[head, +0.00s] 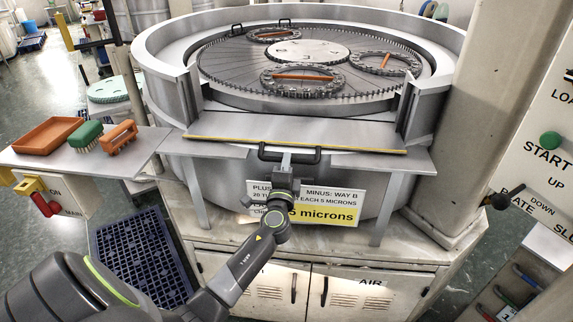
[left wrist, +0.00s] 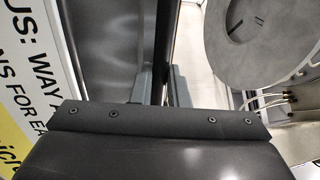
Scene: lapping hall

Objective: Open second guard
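A grey guard panel (head: 290,128) with a yellow front edge lies nearly flat across the gap in the front wall of the round lapping machine. A black bar handle (head: 312,156) shows just below its front edge. My left gripper (head: 286,160) is at the handle's middle, its fingers close together on it. In the left wrist view the grey fingertips (left wrist: 163,88) sit on either side of the black handle bar (left wrist: 167,40). The contact is partly hidden. My right gripper is in neither view.
Behind the panel is the toothed lapping plate (head: 225,65) with several ring carriers. A side shelf (head: 70,158) at left holds an orange tray (head: 47,135) and brushes. A grey column (head: 475,130) stands at right. A sign (head: 330,208) hangs below the handle.

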